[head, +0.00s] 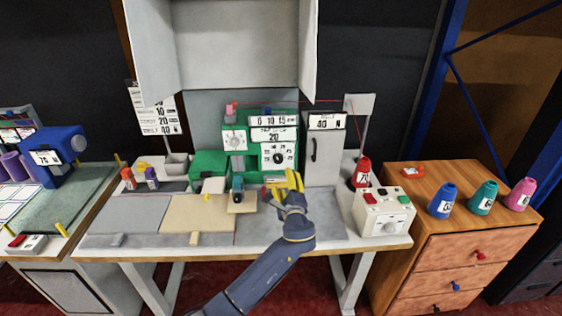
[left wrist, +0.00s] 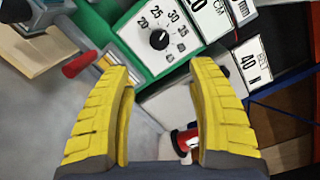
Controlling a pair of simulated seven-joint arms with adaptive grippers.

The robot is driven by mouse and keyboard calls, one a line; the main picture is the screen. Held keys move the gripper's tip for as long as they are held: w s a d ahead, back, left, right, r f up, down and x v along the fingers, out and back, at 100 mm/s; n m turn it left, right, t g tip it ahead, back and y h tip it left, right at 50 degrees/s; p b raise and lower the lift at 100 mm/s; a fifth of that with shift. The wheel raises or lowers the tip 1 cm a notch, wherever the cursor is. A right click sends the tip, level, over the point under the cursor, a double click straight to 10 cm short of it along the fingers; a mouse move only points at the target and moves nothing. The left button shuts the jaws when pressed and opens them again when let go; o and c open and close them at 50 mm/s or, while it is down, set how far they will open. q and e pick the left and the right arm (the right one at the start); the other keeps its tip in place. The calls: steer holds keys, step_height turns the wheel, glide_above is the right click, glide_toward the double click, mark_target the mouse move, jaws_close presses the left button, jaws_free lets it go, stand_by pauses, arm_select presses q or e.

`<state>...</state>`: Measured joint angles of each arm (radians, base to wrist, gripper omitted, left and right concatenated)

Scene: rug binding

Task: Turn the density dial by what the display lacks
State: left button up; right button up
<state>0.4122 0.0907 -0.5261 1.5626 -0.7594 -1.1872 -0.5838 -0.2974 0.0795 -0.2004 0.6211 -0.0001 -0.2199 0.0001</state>
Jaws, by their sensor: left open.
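The green machine (head: 250,172) stands at the back of the middle table. Its white front plate carries a dial with a black knob (head: 278,157), ringed by numbers. In the left wrist view the dial (left wrist: 158,39) shows 20, 25, 30 and 35; its exact setting is unclear. Above the dial, a display (head: 273,137) reads 20, its small caption illegible. My left gripper (head: 294,182) has yellow fingers, is open and empty, and is in front of and right of the dial. In the left wrist view its fingertips (left wrist: 162,66) are apart, below the dial, not touching it. My right gripper is not visible.
A second white dial (head: 235,138) is left of the density plate. A red-handled lever (left wrist: 80,64) lies close to the left finger. A grey cabinet marked 40 N (head: 325,122) and a red cone (head: 361,172) stand at right. A wall chart (head: 158,116) hangs at left.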

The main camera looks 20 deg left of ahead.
mark_target(279, 161)
arm_select(q)
steer(key=x, duration=1.4)
steer(key=shift+s, duration=0.1)
jaws_close()
